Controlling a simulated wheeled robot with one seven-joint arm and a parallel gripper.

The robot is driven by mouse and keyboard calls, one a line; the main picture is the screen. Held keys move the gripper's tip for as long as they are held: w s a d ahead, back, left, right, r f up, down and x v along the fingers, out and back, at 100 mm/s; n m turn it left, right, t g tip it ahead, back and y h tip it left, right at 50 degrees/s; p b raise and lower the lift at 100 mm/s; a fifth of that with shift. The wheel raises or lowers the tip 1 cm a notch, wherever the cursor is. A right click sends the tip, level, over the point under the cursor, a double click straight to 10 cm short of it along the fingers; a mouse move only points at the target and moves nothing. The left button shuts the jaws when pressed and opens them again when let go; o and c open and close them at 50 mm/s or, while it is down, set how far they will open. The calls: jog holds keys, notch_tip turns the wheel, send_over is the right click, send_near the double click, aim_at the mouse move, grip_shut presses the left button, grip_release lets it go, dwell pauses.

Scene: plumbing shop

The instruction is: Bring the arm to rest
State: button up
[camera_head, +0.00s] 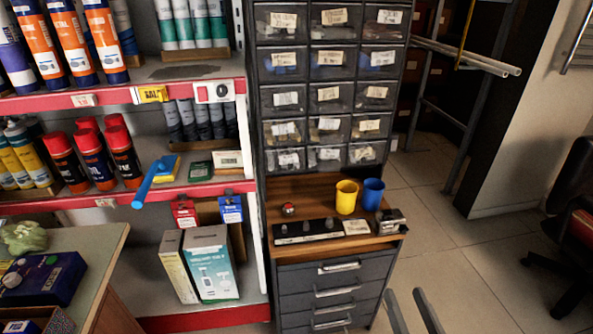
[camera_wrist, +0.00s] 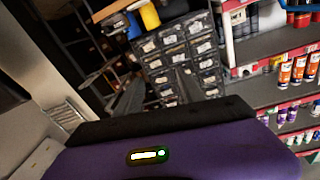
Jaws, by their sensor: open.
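My gripper (camera_head: 404,292) shows at the bottom edge of the head view as two grey fingers, apart from each other with nothing between them. It is in front of the drawer cabinet, low and to the right, over the tiled floor in the picture. Most of my arm is out of the head view. In the wrist view, a purple and black part of my own body fills the bottom, and the room appears tilted.
A drawer cabinet (camera_head: 334,293) has a wooden top with a yellow cup (camera_head: 346,197) and a blue cup (camera_head: 373,194). Stocked red-edged shelves (camera_head: 200,188) stand left. A table (camera_head: 98,240) is front left, a dark chair (camera_head: 578,225) far right. Tiled floor (camera_head: 450,260) between is clear.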

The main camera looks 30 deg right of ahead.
jog(key=s+a+r+n+y+p, duration=0.2)
jog(key=s+a+r+p, duration=0.1)
jog(key=s, duration=0.3)
jog(key=s+a+r+n+g+y+p, duration=0.1)
jog(key=s+a+r+n+y+p, duration=0.1)
jog(key=s+a, duration=0.3)
jog(key=s+a+r+n+g+y+p, duration=0.1)
jog(key=s+a+r+n+y+p, duration=0.1)
jog(key=s+a+r+p, duration=0.2)
jog(key=s+a+p, duration=0.1)
jog(key=s, duration=0.2)
